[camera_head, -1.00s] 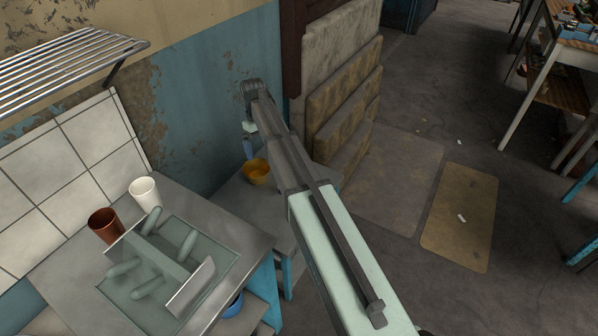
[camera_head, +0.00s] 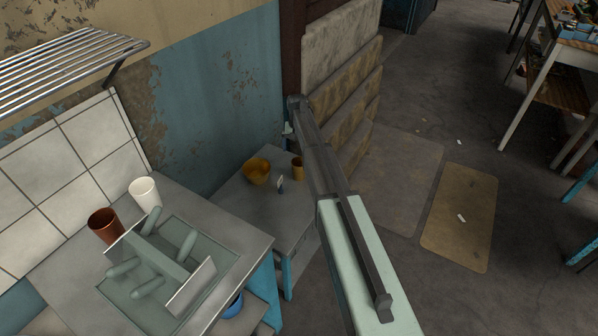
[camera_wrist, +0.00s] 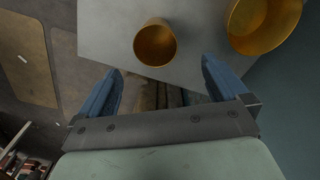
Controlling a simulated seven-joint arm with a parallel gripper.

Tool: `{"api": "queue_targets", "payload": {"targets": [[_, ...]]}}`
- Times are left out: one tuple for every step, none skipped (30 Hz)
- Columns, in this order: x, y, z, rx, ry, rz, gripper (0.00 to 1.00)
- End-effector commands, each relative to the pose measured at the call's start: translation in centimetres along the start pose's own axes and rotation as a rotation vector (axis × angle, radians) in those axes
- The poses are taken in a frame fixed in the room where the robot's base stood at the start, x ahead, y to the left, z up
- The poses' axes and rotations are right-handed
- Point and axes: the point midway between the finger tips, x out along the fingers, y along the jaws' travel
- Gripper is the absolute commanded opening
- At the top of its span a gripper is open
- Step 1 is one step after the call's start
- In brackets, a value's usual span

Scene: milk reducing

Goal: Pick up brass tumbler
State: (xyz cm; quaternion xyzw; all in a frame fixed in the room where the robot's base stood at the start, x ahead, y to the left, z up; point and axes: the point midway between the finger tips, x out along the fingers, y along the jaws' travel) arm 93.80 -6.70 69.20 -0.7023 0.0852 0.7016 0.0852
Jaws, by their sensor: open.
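The brass tumbler (camera_head: 297,168) stands on a low grey table by the blue wall, partly beside my arm in the head view. In the wrist view the tumbler (camera_wrist: 155,43) shows its open mouth and stands just beyond the fingertips, roughly between their lines. My gripper (camera_wrist: 162,78) has its two blue fingers spread apart with nothing between them.
A wider brass bowl (camera_head: 257,171) stands left of the tumbler, and the bowl also shows in the wrist view (camera_wrist: 262,22). The low table (camera_head: 258,207) is bare in front. A counter holds a white cup (camera_head: 145,191), a brown cup (camera_head: 104,225) and a drying rack (camera_head: 160,262).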

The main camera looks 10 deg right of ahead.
Motion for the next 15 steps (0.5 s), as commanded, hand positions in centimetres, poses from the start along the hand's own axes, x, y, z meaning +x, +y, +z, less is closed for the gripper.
{"api": "queue_targets", "payload": {"targets": [[0.0,0.0,0.0,0.015,0.001,0.0,1.0],[0.1,0.0,0.0,0.023,0.001,0.0,1.0],[0.2,0.0,0.0,0.029,0.0,0.0,1.0],[0.4,0.0,0.0,0.032,0.0,0.0,1.0],[0.6,0.0,0.0,0.032,0.0,0.0,1.0],[0.9,0.0,0.0,0.032,0.0,0.0,1.0],[1.2,0.0,0.0,0.032,-0.001,0.0,1.0],[1.6,0.0,0.0,0.032,-0.001,0.0,1.0],[2.1,0.0,0.0,0.031,-0.002,0.0,1.0],[2.5,0.0,0.0,0.031,-0.002,0.0,1.0],[3.0,0.0,0.0,0.031,-0.003,0.0,1.0],[3.6,0.0,0.0,0.03,-0.002,0.0,1.0],[4.2,0.0,0.0,0.03,-0.002,0.0,1.0],[4.7,0.0,0.0,0.03,-0.002,0.0,1.0],[5.5,0.0,0.0,0.03,-0.003,0.001,1.0]]}}
